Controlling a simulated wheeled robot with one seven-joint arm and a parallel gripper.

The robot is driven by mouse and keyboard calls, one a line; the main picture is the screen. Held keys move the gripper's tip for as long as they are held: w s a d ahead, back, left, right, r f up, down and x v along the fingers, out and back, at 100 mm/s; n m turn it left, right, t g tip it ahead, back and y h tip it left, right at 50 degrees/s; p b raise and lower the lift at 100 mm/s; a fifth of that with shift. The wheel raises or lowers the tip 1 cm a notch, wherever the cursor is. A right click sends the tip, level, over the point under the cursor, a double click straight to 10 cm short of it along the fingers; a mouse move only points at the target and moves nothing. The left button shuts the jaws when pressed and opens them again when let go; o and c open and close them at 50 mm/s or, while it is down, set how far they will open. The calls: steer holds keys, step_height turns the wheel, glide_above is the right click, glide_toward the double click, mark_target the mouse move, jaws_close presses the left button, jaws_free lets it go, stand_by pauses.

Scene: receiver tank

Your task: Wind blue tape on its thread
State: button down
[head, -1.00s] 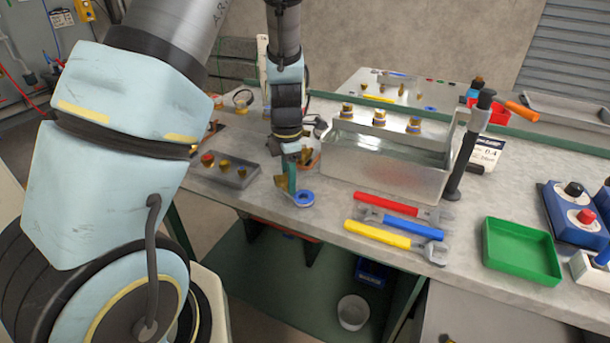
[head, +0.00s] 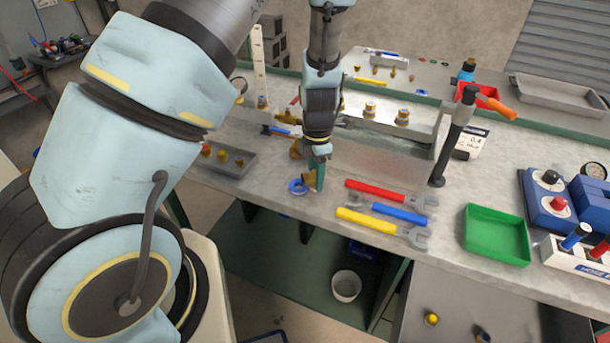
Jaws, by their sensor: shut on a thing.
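My gripper (head: 319,178) points down over the front part of the bench, its green fingers shut. A small brass fitting (head: 297,150) shows at the left side of the fingers and appears to be held; the fingers and wrist partly hide it, and its thread cannot be made out. The blue tape roll (head: 298,187) lies on the bench near the front edge, just left of and below the fingertips. From this angle I cannot tell whether they touch it. The metal tank (head: 385,150) stands behind and right of my gripper, with brass fittings along its top.
A grey tray (head: 238,171) with several small fittings lies left. Red (head: 375,189), blue (head: 400,213) and yellow (head: 366,221) wrenches lie right of my gripper. A green tray (head: 496,236) and a black stand with orange handle (head: 455,140) are further right.

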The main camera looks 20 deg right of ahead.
steer(key=w, duration=0.4)
steer(key=shift+w+a, duration=0.15)
steer(key=shift+a, duration=0.15)
steer(key=shift+w+a, duration=0.75)
steer(key=shift+a, duration=0.25)
steer(key=a, duration=0.2)
steer(key=shift+w+a+b, duration=0.1)
steer(key=shift+a+b, duration=0.2)
steer(key=shift+a, duration=0.1)
steer(key=s+a, duration=0.2)
steer(key=a, duration=0.1)
steer(key=shift+s+b, duration=0.35)
steer(key=shift+b, duration=0.05)
step_height(320, 180, up, 3)
steer(key=shift+w+d+r+p, duration=0.15)
steer(key=shift+r+p, duration=0.05)
steer(key=shift+p, duration=1)
steer(key=shift+r, duration=1.35)
steer(key=shift+f, duration=0.1)
